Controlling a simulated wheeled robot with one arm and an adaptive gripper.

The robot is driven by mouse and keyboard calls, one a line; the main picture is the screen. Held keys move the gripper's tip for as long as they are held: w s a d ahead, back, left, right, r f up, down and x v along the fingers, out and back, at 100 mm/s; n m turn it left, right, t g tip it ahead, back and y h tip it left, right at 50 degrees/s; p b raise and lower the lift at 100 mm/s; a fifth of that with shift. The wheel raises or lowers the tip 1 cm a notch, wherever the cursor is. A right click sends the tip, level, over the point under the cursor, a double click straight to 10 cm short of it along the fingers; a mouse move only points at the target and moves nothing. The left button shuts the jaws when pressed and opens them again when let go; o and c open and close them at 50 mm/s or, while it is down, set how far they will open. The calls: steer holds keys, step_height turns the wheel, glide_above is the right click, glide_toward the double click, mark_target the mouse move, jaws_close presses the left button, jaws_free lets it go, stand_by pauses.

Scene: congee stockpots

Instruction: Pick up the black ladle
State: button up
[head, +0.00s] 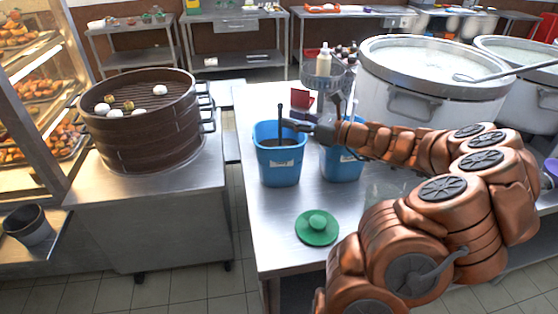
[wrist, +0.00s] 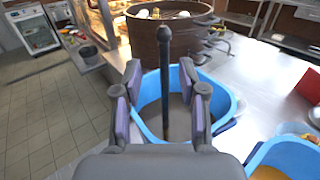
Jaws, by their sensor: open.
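The black ladle (head: 280,122) stands upright in the left blue bucket (head: 279,165), its handle rising above the rim. In the wrist view the ladle's dark handle (wrist: 165,85) stands between the two fingers of my gripper (wrist: 160,76), with the blue bucket (wrist: 229,105) around its lower part. My gripper (head: 290,124) is open, just above the bucket's rim in the head view. The ladle's lower end is hidden in the bucket.
A second blue bucket (head: 341,163) stands close to the right, under my arm. A green lid (head: 317,227) lies on the steel table in front. Large stockpots (head: 433,85) stand at the right. A dark steamer (head: 145,125) with buns is at the left.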

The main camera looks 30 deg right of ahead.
mark_target(280, 114)
steer(key=shift+d+p+x, duration=0.1)
steer(key=shift+p+x, duration=0.15)
steer(key=shift+x, duration=0.9)
steer(key=shift+d+p+x, duration=0.15)
steer(key=shift+p+x, duration=0.1)
steer(key=shift+x, duration=0.9)
steer(key=shift+w, duration=0.1)
steer(key=shift+c, duration=0.2)
jaws_close()
